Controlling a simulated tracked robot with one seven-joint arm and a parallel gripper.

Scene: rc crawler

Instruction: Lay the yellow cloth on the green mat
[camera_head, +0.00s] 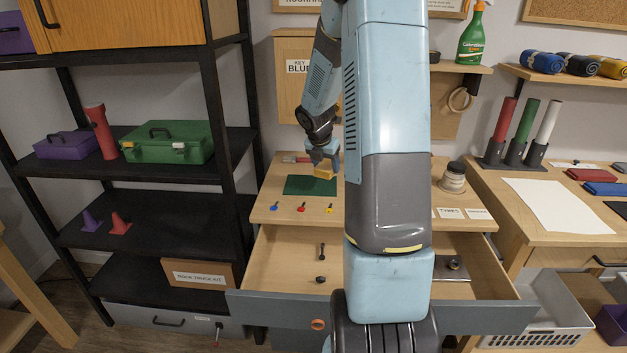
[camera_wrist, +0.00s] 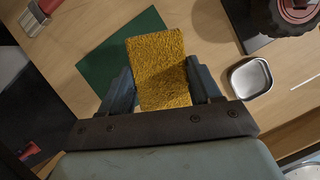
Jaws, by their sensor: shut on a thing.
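The yellow cloth (camera_wrist: 158,68) is a folded, rough-textured rectangle between the two fingers of my gripper (camera_wrist: 161,92) in the wrist view. My gripper is shut on it. In the head view the cloth (camera_head: 324,172) shows small under my gripper (camera_head: 324,160), over the back right part of the green mat. The green mat (camera_head: 306,186) lies flat on the desk. In the wrist view the mat (camera_wrist: 102,68) shows to the left of the cloth and partly behind it. I cannot tell whether the cloth touches the mat.
A brush (camera_wrist: 36,17) lies beyond the mat, and a metal tin (camera_wrist: 249,78) sits to the right. Small coloured pieces (camera_head: 301,207) lie along the desk's front. An open drawer (camera_head: 290,265) sticks out below. A jar (camera_head: 453,177) stands to the right of my arm.

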